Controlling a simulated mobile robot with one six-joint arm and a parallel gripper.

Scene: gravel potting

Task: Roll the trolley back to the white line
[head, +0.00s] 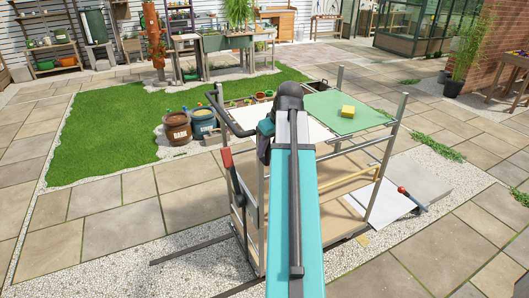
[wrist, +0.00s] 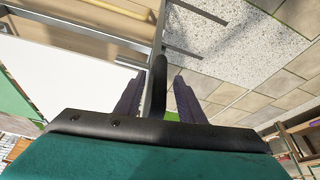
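The trolley (head: 352,179) is a metal-framed cart with shelves, standing ahead of me in the head view. Its dark handle bar (head: 228,117) is at the upper left, and a red-gripped lever (head: 232,172) rises at its left side. In the wrist view, my gripper (wrist: 158,92) has its two dark fingers spread either side of a dark bar and metal post (wrist: 158,62) of the trolley, with gaps showing on both sides. In the head view, my arm hides the fingers and part of the trolley. I cannot make out a white line.
A green mat (head: 345,112) with a yellow sponge (head: 347,111) lies on the trolley top beside a white panel. Dark rails (head: 192,250) cross the gravel at left. A red-knobbed lever (head: 411,198) is at right. Two barrels (head: 177,127) stand behind; paving at left is clear.

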